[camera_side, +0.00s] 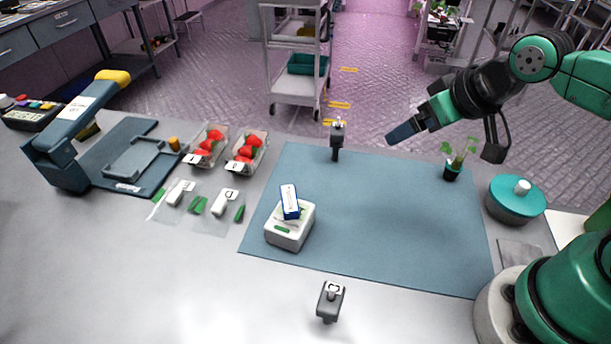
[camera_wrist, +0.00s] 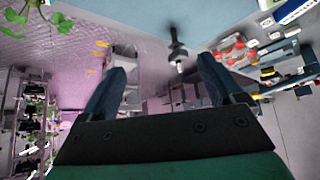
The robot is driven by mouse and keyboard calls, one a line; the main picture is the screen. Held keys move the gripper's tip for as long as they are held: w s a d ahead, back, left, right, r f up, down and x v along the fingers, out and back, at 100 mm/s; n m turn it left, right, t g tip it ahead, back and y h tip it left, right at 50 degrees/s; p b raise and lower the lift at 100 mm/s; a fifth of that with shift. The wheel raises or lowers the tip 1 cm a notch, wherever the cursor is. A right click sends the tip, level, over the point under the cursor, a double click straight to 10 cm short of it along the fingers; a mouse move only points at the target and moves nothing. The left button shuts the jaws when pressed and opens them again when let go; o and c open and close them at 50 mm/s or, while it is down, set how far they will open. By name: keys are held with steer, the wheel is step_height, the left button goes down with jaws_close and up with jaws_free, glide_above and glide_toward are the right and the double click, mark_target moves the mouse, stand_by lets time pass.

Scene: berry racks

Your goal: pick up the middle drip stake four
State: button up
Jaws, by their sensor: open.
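A dark upright stake-like piece with a pale top (camera_side: 336,142) stands at the far edge of the blue mat. It also shows, blurred, in the wrist view (camera_wrist: 177,48), ahead of my fingers and apart from them. A similar grey piece with a white label (camera_side: 330,301) stands on the bare table at the front. I cannot read a number on either. My gripper (camera_side: 403,132) is raised over the far part of the mat, right of the dark piece. Its two fingers are spread and empty in the wrist view (camera_wrist: 162,66).
A white box (camera_side: 289,233) with a blue box (camera_side: 290,202) on it stands on the mat (camera_side: 390,225). A potted seedling (camera_side: 452,172) and a teal lidded pot (camera_side: 516,204) stand at right. Strawberry punnets (camera_side: 245,153) and a blue press-like device (camera_side: 62,150) stand at left.

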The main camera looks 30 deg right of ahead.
steer(key=m+y, duration=0.4)
steer(key=m, duration=0.7)
glide_toward(341, 129)
steer(key=s+a, duration=0.2)
steer(key=w+f+m+y, duration=0.1)
steer(key=w+m, duration=0.1)
steer(key=m, duration=0.2)
steer(key=w+f+m+y, duration=0.1)
steer(key=f+m+y, duration=0.1)
steer(key=m, duration=0.1)
steer(key=w+f+m+y, duration=0.2)
steer(key=m, duration=0.2)
steer(key=shift+w+d+m+t, duration=0.3)
steer(key=shift+w+d, duration=0.05)
steer(key=shift+w, duration=0.05)
steer(key=m, duration=0.1)
steer(key=f+m+y, duration=0.1)
steer(key=shift+w+d+f+m+y, duration=0.1)
steer(key=shift+w+d+m+y, duration=0.1)
steer(key=shift+m+y, duration=0.15)
steer(key=shift+t, duration=0.3)
steer(key=shift+x, duration=2.8)
jaws_close()
steer(key=shift+s, duration=0.1)
